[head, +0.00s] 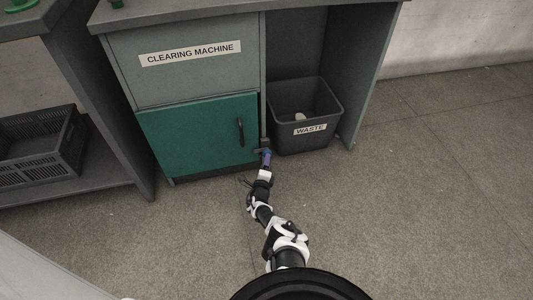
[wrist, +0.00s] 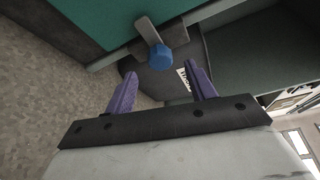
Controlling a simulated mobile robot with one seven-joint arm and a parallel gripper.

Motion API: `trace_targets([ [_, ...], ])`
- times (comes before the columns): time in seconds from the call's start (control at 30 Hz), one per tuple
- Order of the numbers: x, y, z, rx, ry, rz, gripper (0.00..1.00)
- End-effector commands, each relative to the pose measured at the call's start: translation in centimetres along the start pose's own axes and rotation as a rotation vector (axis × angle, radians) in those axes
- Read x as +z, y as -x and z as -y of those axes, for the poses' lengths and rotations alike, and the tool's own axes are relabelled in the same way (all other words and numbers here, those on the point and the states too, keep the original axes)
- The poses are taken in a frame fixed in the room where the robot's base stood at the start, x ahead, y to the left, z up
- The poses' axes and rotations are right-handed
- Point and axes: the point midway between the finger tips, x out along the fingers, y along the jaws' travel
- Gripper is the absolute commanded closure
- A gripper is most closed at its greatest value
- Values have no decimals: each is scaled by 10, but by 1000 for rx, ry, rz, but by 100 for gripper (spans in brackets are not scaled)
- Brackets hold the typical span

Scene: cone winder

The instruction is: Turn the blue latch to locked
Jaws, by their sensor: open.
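The blue latch knob (wrist: 160,57) sits on a grey metal lever (wrist: 147,30) at the edge of the green cabinet door (wrist: 90,15) in the wrist view. The door is shut in the head view (head: 198,135). My gripper (wrist: 164,68) is open, its two purple fingers apart. The knob appears between and just beyond the fingertips, and I see no contact. In the head view my gripper (head: 267,156) is low by the door's right edge and largely hides the latch there.
A dark waste bin (head: 302,143) stands right of the door, close to my gripper. The door has a black handle (head: 240,131). A grey crate (head: 40,147) is on the shelf at left. The floor in front is clear.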

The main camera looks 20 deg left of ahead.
Motion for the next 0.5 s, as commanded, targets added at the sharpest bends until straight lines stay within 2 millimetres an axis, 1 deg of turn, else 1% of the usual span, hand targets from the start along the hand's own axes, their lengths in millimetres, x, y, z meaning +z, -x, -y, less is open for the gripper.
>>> trace_targets([
  [0.03,0,11,6,2,0,-2,45],
  [0.23,0,47,5,2,0,-1,45],
  [0.4,0,70,3,1,0,0,45],
  [0.5,0,78,2,-1,0,-1,45],
])
